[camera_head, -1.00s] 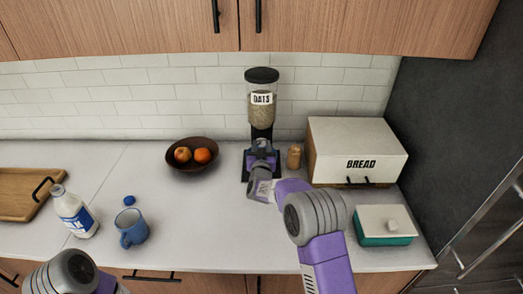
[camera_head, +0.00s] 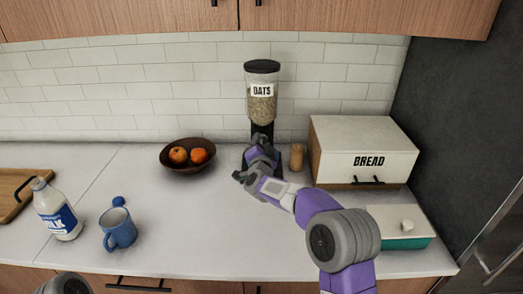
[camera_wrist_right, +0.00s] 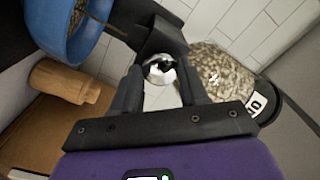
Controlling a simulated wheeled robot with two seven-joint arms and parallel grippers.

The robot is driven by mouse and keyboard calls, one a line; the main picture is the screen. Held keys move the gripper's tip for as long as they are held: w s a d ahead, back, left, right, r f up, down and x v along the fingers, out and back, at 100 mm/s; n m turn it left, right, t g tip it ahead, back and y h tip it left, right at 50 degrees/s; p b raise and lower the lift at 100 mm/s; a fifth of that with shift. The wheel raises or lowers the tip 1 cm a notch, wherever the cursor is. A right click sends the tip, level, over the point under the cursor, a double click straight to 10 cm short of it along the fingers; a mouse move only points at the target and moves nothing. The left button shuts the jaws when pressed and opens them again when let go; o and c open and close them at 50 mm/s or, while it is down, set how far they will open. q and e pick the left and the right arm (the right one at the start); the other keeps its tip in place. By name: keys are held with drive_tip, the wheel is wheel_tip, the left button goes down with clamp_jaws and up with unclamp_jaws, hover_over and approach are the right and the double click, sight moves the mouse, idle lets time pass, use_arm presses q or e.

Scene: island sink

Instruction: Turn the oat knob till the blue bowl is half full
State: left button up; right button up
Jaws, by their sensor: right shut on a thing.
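The oat dispenser (camera_head: 262,92) stands at the back of the counter, with a black lid, an "OATS" label and oats in its clear hopper. The hopper (camera_wrist_right: 215,72) also shows at the right of the right wrist view. My right gripper (camera_head: 260,148) is at the dispenser's lower part. In the right wrist view its fingers (camera_wrist_right: 160,78) are shut on the round silver knob (camera_wrist_right: 158,69). The blue bowl (camera_wrist_right: 57,45) is at the upper left there, with oats inside; its fill level is unclear. In the head view the gripper hides the bowl and knob. My left gripper is out of view.
A wooden jar (camera_head: 298,157) and the bread box (camera_head: 362,135) stand right of the dispenser. A teal butter dish (camera_head: 405,242) is in front. A fruit bowl (camera_head: 180,167), blue mug (camera_head: 118,232) and milk bottle (camera_head: 55,210) are left. The counter's front middle is clear.

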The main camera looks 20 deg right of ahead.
drive_tip(key=shift+m+b, duration=0.4)
drive_tip(key=shift+m, duration=0.1)
drive_tip(key=o, duration=1.1)
drive_tip(key=shift+c, duration=0.2)
drive_tip(key=shift+s, duration=0.1)
drive_tip(key=v, duration=0.7)
drive_tip(key=shift+s, duration=0.2)
drive_tip(key=shift+a, duration=0.1)
